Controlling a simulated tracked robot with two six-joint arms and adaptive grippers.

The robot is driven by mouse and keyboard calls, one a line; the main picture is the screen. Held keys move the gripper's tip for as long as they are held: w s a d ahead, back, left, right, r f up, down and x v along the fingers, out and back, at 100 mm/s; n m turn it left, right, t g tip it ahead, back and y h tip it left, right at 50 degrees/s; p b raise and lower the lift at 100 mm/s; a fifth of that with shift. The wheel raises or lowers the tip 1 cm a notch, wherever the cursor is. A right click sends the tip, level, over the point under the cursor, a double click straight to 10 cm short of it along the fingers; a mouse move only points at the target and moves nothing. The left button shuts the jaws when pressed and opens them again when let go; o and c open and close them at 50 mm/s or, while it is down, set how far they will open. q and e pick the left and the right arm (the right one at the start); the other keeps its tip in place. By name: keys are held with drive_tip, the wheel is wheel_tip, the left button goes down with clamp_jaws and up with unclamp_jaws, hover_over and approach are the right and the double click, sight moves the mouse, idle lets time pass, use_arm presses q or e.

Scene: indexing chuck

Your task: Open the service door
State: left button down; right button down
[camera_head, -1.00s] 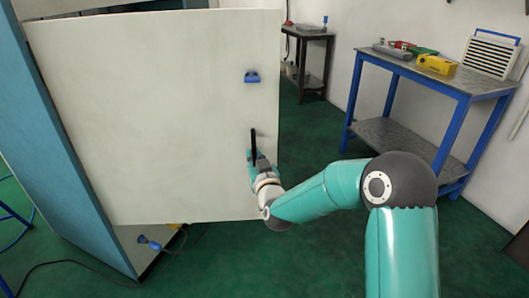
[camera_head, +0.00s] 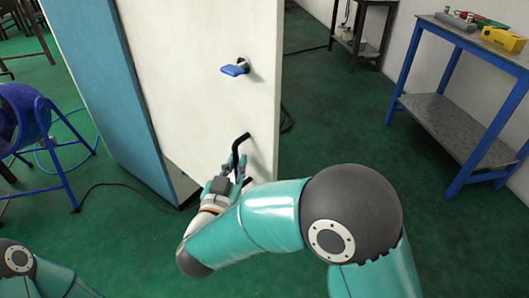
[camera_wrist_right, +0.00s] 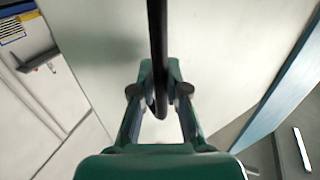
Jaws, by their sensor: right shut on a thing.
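The service door (camera_head: 200,110) is a large white panel on a blue cabinet. My right gripper (camera_head: 233,172) is shut on the black handle near the door's lower right. In the right wrist view, the two fingers (camera_wrist_right: 158,92) close around the black bar (camera_wrist_right: 157,45), with the white panel behind. My left gripper is out of view.
The cabinet's blue side (camera_head: 100,75) stands to the left. A blue drum-shaped machine on legs (camera_head: 25,120) stands farther left. A blue workbench (camera_head: 450,110) with tools is at the right. Green floor (camera_head: 330,130) is clear between door and bench. A dark cable lies by the cabinet.

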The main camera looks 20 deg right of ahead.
drive_tip(key=shift+s+a+r, duration=0.1)
drive_tip(key=shift+s+a, duration=0.15)
drive_tip(key=shift+a, duration=0.35)
drive_tip(key=shift+s+a+r, duration=0.1)
drive_tip(key=shift+s+a, duration=0.1)
drive_tip(key=shift+a, duration=0.35)
drive_tip(key=c, duration=1.2)
unclamp_jaws()
drive_tip(key=shift+w+f, duration=0.1)
drive_tip(key=shift+d, duration=0.1)
